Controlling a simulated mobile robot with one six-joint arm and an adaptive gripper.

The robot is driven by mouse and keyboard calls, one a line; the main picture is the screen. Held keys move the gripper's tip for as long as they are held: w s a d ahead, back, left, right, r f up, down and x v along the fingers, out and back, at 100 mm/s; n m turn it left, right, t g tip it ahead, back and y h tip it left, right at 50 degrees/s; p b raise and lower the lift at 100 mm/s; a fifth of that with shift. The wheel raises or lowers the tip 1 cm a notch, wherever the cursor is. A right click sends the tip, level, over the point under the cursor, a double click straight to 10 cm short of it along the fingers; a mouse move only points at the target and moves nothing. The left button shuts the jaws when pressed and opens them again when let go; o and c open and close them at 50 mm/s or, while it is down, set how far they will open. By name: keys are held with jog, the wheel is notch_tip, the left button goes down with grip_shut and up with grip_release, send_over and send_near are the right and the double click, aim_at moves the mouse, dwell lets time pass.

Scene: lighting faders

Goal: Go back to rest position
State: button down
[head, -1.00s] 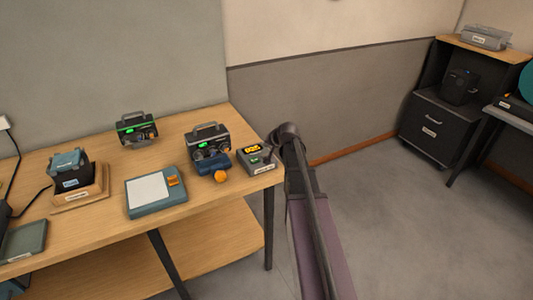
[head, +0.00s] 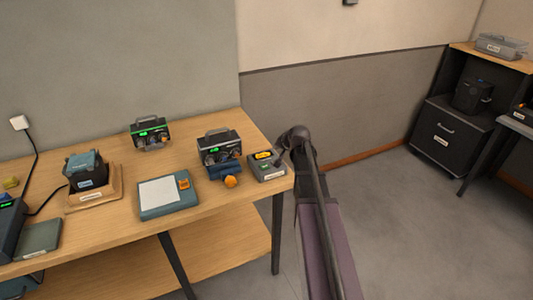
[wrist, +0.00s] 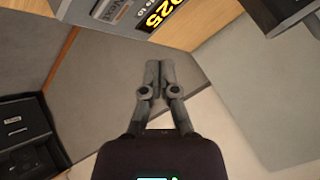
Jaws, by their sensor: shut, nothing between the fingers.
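My gripper (wrist: 160,75) shows in the wrist view with its two grey fingers together and nothing between them. In the head view my arm reaches up from the bottom right, and its end is just right of the table's right end, close to a small grey device with an orange display (head: 265,156). The gripper's fingers are too small and dark to make out there. A device with large yellow digits (wrist: 160,12) shows at the top of the wrist view, apart from the fingertips.
The wooden table (head: 110,228) bears a teal pad device (head: 165,196), two dark boxes with handles, an orange ball-like knob (head: 231,182) and a teal-topped unit (head: 85,170). A black cabinet (head: 445,138) stands at the far right. The floor (head: 400,230) right of my arm is clear.

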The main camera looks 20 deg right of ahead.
jog(key=s+a+f+n+g, duration=0.2)
jog(key=s+a+g, duration=0.1)
jog(key=s+a, duration=0.4)
jog(key=s+a+f+n+g, duration=0.1)
jog(key=s+a+n+g, duration=0.2)
jog(key=s+a, duration=0.5)
jog(key=s+a+f+n+g+h, duration=0.1)
jog(key=s+a+f+n+g, duration=0.1)
jog(key=s+a, duration=0.5)
jog(key=s+g, duration=0.1)
jog(key=s, duration=0.2)
jog(key=shift+s+a+f, duration=0.25)
jog(key=shift+a+f, duration=0.05)
jog(key=shift+a, duration=0.05)
